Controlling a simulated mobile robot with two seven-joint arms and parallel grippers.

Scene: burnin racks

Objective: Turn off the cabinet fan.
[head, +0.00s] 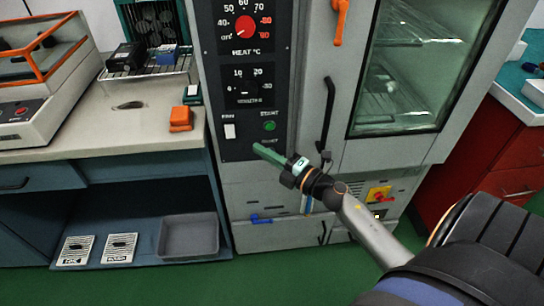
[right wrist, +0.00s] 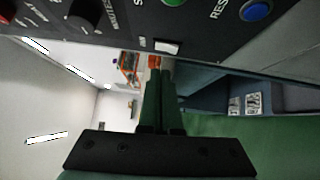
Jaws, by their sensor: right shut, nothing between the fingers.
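The cabinet (head: 215,60) has a dark control panel (head: 240,105) on its left side. The white fan switch (head: 230,131) sits low on the panel's left, under the label FAN. It also shows in the right wrist view (right wrist: 167,47), at the top middle. My right gripper (head: 256,149) has green fingers, shut and empty, in front of the panel's lower edge. Its tips are below and right of the switch and look apart from it. In the right wrist view the shut fingers (right wrist: 160,73) point toward the switch area. My left gripper is not in view.
A green start button (head: 269,126) sits right of the switch, and a blue reset button (right wrist: 257,10) shows in the wrist view. Above are a timer knob (head: 244,86) and red heat knob (head: 245,27). A black door handle (head: 327,115) stands right. An orange object (head: 180,119) lies on the left counter.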

